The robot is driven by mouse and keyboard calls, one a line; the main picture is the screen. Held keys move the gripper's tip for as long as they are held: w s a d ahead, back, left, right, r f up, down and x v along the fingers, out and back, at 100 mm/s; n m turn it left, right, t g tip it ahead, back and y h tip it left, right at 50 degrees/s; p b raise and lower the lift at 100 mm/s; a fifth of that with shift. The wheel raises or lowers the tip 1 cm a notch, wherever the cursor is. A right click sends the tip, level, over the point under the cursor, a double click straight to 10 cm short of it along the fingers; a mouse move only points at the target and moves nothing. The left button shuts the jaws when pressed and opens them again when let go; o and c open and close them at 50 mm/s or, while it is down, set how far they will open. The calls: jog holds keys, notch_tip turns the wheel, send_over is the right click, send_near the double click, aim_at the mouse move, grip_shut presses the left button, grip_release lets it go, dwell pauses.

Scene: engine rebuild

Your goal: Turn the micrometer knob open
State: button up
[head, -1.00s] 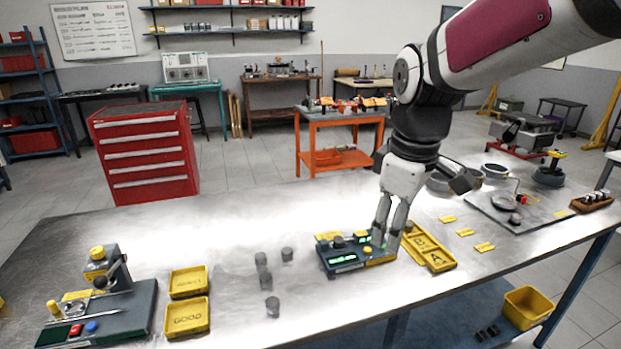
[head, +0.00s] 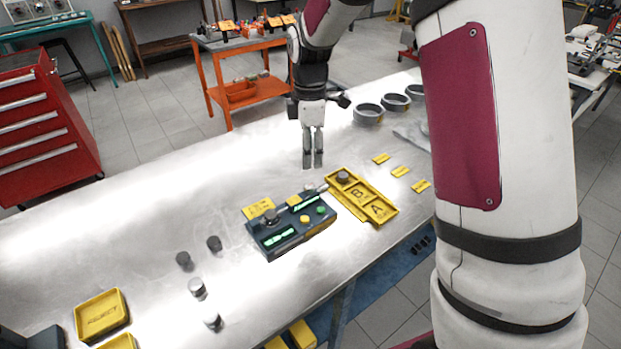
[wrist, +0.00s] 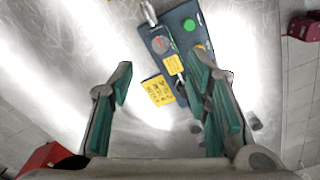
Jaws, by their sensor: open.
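The gauge unit (head: 290,232) is a dark blue-grey box on the bench with green displays and green and yellow buttons. A silver micrometer knob (head: 314,191) projects from its far right end; in the wrist view the knob (wrist: 149,12) is at the top edge, beyond the unit (wrist: 160,42). A round dark part (head: 270,217) sits on the unit's top. My gripper (head: 313,166) points down above the bench, behind the unit and apart from the knob. In the wrist view its green-padded fingers (wrist: 165,95) are spread, with nothing between them.
A yellow tray (head: 362,196) marked A and B lies right of the unit, with a dark cylinder (head: 343,177) in its far compartment. Grey rings (head: 368,114) and yellow labels (head: 401,171) lie at right. The bench behind the unit is clear.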

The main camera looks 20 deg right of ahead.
aim_at(310, 185)
notch_tip(310, 185, down, 10)
jog(key=shift+f+p, duration=0.1)
jog(key=shift+p, duration=0.55)
grip_shut()
